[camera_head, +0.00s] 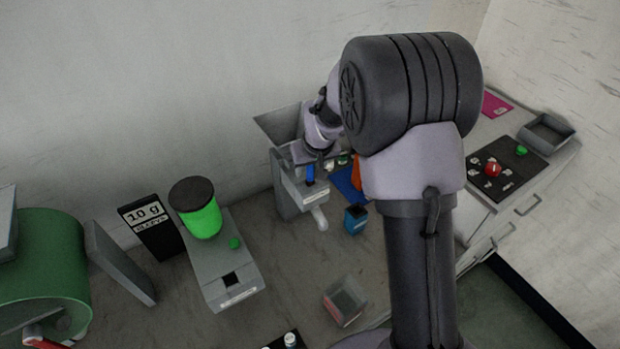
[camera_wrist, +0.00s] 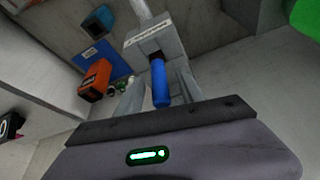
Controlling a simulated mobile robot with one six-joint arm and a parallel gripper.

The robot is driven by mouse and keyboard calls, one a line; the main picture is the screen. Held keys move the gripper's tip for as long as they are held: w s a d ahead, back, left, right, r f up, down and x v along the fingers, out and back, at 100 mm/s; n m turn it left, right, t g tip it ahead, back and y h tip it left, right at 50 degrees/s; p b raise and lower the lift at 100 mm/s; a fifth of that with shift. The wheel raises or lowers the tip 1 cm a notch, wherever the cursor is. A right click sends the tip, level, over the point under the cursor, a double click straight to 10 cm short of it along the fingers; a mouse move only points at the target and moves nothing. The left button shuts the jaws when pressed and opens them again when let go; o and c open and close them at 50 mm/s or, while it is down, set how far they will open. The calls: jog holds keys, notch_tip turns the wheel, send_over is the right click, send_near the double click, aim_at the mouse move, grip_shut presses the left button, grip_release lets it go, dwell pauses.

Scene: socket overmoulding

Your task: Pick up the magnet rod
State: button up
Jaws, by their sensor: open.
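A blue rod, which I take to be the magnet rod (camera_head: 310,174), stands at the top of a grey machine (camera_head: 290,197) with a hopper. In the wrist view the blue rod (camera_wrist: 160,84) points up towards the palm, its far end at a dark opening in the grey machine (camera_wrist: 165,42). My gripper (camera_wrist: 158,78) is open, with a pale finger on each side of the rod. Whether either finger touches it I cannot tell. In the head view my wrist is just above the rod and the fingers are hard to make out.
An orange item (camera_head: 356,172) and a blue mat (camera_head: 344,186) lie right of the machine. A blue box (camera_head: 355,220) stands in front, with an open reddish bin (camera_head: 345,302) nearer. A dispenser with a green container (camera_head: 203,218) stands left. Some bare counter lies between.

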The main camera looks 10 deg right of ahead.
jog(key=shift+s+r, duration=0.1)
grip_shut()
